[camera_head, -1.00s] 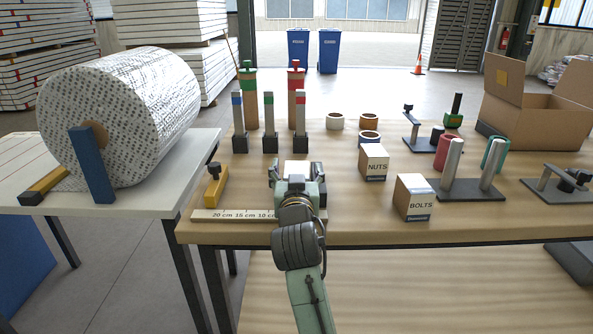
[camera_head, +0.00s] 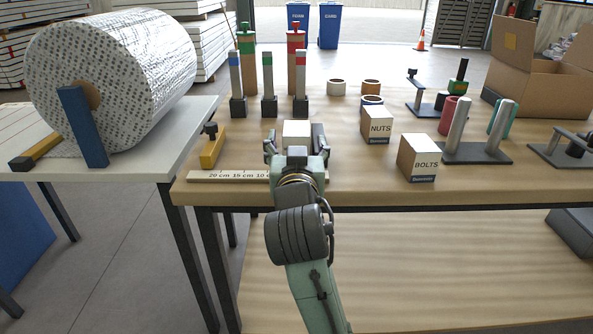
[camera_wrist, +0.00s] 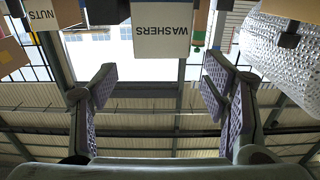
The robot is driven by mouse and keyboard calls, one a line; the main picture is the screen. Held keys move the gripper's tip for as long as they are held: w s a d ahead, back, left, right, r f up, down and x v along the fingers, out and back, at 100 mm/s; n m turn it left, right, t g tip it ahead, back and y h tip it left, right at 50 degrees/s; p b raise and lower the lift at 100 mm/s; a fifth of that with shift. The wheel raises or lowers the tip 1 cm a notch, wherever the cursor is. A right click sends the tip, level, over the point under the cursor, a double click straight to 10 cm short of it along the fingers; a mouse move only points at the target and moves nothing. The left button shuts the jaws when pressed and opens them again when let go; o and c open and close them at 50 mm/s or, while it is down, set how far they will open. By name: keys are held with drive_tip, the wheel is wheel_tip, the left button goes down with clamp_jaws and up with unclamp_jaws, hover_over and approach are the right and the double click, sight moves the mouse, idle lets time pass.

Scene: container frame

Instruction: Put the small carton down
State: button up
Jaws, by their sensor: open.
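The small white carton (camera_head: 297,133) stands upright on the wooden table, behind the ruler and left of the NUTS carton. In the wrist view, which is upside down, it shows its WASHERS label (camera_wrist: 160,38). My gripper (camera_head: 294,142) is open on the near side of it, with one finger to each side. In the wrist view the gripper (camera_wrist: 161,75) has its two fingers spread wide with empty space between them. The carton is beyond the fingertips and looks clear of them. Its base is hidden behind my gripper in the head view.
The NUTS carton (camera_head: 377,126) and BOLTS carton (camera_head: 418,160) stand to the right. Three posts (camera_head: 268,88) and two bottles stand behind. An open cardboard box (camera_head: 545,65) is far right.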

drive_tip(key=shift+s+a+f+b, duration=0.1)
drive_tip(key=shift+s+f+b, duration=0.35)
drive_tip(key=shift+b, duration=0.2)
drive_tip(key=s+b, duration=0.1)
drive_tip(key=b, duration=0.3)
drive_tip(key=shift+s+r, duration=0.1)
drive_tip(key=shift+s, duration=0.1)
drive_tip(key=shift+s+r+b, duration=0.3)
drive_tip(key=shift+s+b, duration=0.45)
drive_tip(key=shift+b, duration=0.45)
